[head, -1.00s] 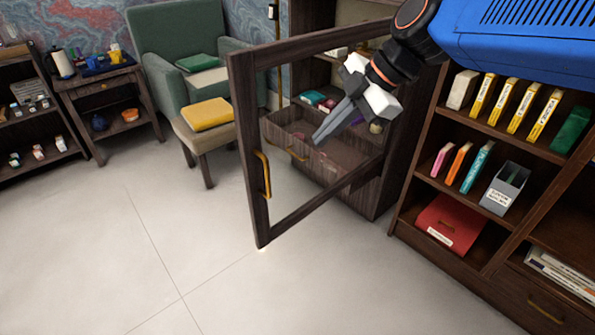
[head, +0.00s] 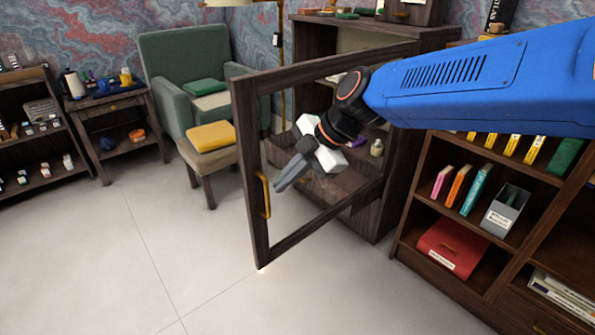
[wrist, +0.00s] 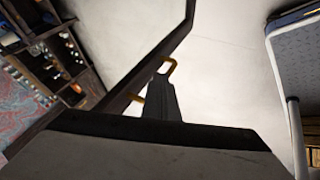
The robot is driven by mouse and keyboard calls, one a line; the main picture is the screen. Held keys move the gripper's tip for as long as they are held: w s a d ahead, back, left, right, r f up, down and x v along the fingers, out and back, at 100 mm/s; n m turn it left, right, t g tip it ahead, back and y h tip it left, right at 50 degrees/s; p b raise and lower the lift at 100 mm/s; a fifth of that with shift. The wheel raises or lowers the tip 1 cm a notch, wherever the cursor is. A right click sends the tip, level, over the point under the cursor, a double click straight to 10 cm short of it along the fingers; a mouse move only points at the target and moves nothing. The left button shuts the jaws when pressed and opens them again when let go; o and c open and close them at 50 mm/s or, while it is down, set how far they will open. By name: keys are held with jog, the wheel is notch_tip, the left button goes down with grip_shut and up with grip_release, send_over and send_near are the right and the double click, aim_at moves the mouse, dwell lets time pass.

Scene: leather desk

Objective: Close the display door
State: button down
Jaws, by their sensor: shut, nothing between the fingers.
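The display door (head: 247,170) is a dark wooden frame with a clear middle. It stands swung wide open from the dark display cabinet (head: 376,215) in the head view. A brass handle (head: 263,194) is on its free upright. My gripper (head: 279,188) is shut and empty. In the head view its fingertips appear within the frame's opening, close to the handle side; I cannot tell whether they touch the door.
A brown bookshelf (head: 410,215) with books and a red box stands right of the cabinet. A green armchair (head: 180,60) and a stool with a yellow cushion (head: 211,137) are behind the door at left. The pale floor (head: 160,240) in front is clear.

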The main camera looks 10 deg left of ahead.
aim_at(276, 174)
jog(key=shift+w+a, duration=1.05)
jog(key=shift+a, duration=0.2)
